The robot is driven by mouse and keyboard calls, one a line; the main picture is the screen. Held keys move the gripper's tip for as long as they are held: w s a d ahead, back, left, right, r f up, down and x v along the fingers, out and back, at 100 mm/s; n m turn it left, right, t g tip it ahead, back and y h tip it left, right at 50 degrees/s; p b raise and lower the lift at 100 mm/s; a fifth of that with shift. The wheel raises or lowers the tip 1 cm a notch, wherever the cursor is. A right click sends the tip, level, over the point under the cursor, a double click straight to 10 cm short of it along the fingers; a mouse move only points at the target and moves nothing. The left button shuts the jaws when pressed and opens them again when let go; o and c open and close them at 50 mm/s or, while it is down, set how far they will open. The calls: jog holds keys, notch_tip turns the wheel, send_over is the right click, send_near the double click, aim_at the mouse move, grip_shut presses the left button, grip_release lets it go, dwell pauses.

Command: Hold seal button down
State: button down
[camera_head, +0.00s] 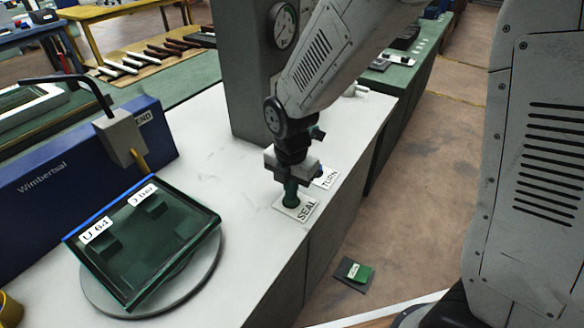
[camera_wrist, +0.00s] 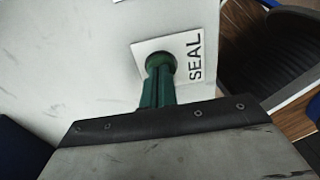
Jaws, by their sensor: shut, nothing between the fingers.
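The seal button (camera_head: 290,203) is a round green button on a white plate marked SEAL (camera_head: 304,211), on the white bench near its right edge. My gripper (camera_head: 291,188) points down over it, with its green fingers shut and empty. In the wrist view the closed fingers (camera_wrist: 157,88) reach to the button (camera_wrist: 160,60) and cover part of it. The fingertips appear to be at the button's top; I cannot tell whether it is pressed down. The word SEAL (camera_wrist: 195,56) shows clear beside it.
A TURN label (camera_head: 328,177) lies just behind the seal plate. A dark green glass panel (camera_head: 142,240) rests tilted on a round turntable (camera_head: 195,284) at left, before a blue Wimbertsal box (camera_head: 60,195). A grey column with a gauge (camera_head: 284,26) stands behind my arm. A green-and-black item (camera_head: 354,273) lies on the floor.

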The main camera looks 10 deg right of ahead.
notch_tip(320, 180, up, 14)
jog(key=shift+f, duration=0.25)
dwell(1.2)
jog(key=s+d+r+m, duration=0.3)
jog(key=s+d+m, duration=0.5)
jog(key=m, duration=0.5)
jog(key=s+d+r+m+t, duration=0.1)
jog(key=s+d+r+m, duration=0.2)
jog(key=s+d+m, duration=0.5)
jog(key=shift+s+d+r+m, duration=0.15)
jog(key=shift+s+r+m, duration=0.2)
jog(key=shift+s+m, duration=2.2)
jog(key=shift+w+d+m, duration=0.1)
jog(key=shift+w+m, duration=0.3)
jog(key=shift+m, duration=0.15)
